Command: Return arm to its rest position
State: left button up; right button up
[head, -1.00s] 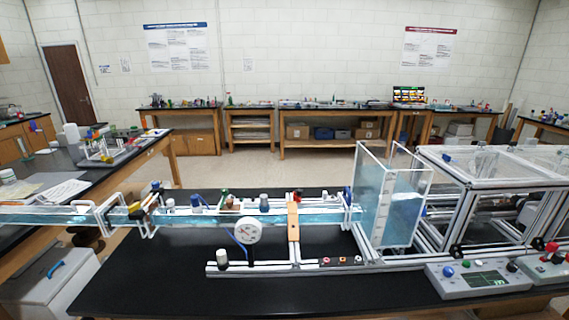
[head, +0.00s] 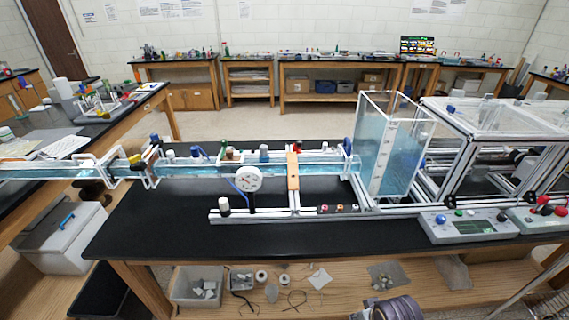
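Neither of my grippers can be made out in the head view. The aluminium extrusion frame (head: 480,118) stands at the right end of the black bench, with clear panels on it. A clear tank of blue water (head: 400,165) stands beside it at its left. A long clear water channel (head: 200,168) runs from the tank to the left edge. A round white gauge (head: 249,179) sits at the front of the channel. A ribbed grey-purple object (head: 396,309) is cut off by the bottom edge, and I cannot tell what it is.
The black bench top (head: 300,240) is clear in front of the rail. A grey control box (head: 465,226) sits at the right front. The wooden lower shelf (head: 340,300) holds a grey bin (head: 197,287) and small parts. A white cooler (head: 62,240) stands at the left.

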jog(key=s+d+f+g+b, duration=0.1)
jog(key=s+f+b, duration=0.1)
jog(key=f, duration=1.5)
jog(key=s+d+f+b, duration=0.1)
jog(key=s+f+b, duration=0.1)
jog(key=f, duration=1.5)
pick_arm(q)
jog(key=w+a+f+b, duration=0.2)
jog(key=a+f+b, duration=0.3)
jog(key=f, duration=0.4)
jog(key=shift+y, duration=0.3)
pick_arm(e)
jog(key=s+d+f, duration=0.3)
jog(key=s+f, duration=0.7)
jog(key=f, duration=0.1)
jog(key=s+d+f+g, duration=0.1)
jog(key=s+d+f, duration=0.2)
jog(key=s+f, duration=0.7)
jog(key=shift+s+d+f+n+h, duration=0.15)
jog(key=shift+s+f+n+h, duration=0.15)
jog(key=shift+f, duration=0.5)
pick_arm(q)
jog(key=shift+d, duration=0.2)
jog(key=shift+s+d+f, duration=0.1)
jog(key=shift+s+d, duration=0.15)
jog(key=shift+d, duration=0.5)
jog(key=shift+a, duration=0.1)
